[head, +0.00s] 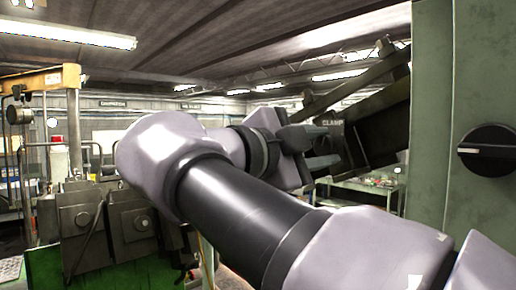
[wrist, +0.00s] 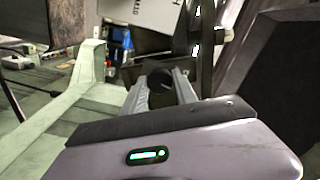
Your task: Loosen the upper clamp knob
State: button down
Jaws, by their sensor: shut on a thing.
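My gripper (wrist: 163,88) is at the centre of the wrist view, its two grey fingers on either side of a dark rounded knob (wrist: 161,92). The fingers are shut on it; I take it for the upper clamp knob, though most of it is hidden. In the head view my gripper (head: 318,150) is beside a dark machine part (head: 375,128) that carries a label reading "CLAMP". The knob itself cannot be made out there, as my wrist and fingers cover that spot.
A green-grey panel (head: 430,120) with a black rotary switch (head: 487,150) stands close on the right. A slanted dark bar (head: 350,85) rises above the clamp part. A grey machine block (head: 130,222) on a green base is at the left. A pale green frame (wrist: 88,75) shows in the wrist view.

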jog(key=m+b, duration=0.1)
jog(key=b, duration=0.1)
jog(key=m+b, duration=0.1)
jog(key=shift+f+m+b, duration=0.3)
jog(key=shift+m+b, duration=0.05)
jog(key=shift+m, duration=0.05)
jog(key=shift+r+m, duration=0.15)
jog(key=shift+m, duration=0.15)
jog(key=m+b, duration=0.2)
jog(key=b, duration=0.1)
jog(key=shift+f, duration=0.2)
jog(key=shift+w+r+m+b, duration=0.1)
jog(key=shift+r+m+b, duration=0.15)
jog(key=shift+m+b, duration=0.55)
jog(key=c, duration=0.8)
grip_release()
jog(key=shift+c, duration=0.2)
jog(key=p+v, duration=0.1)
jog(key=v, duration=0.7)
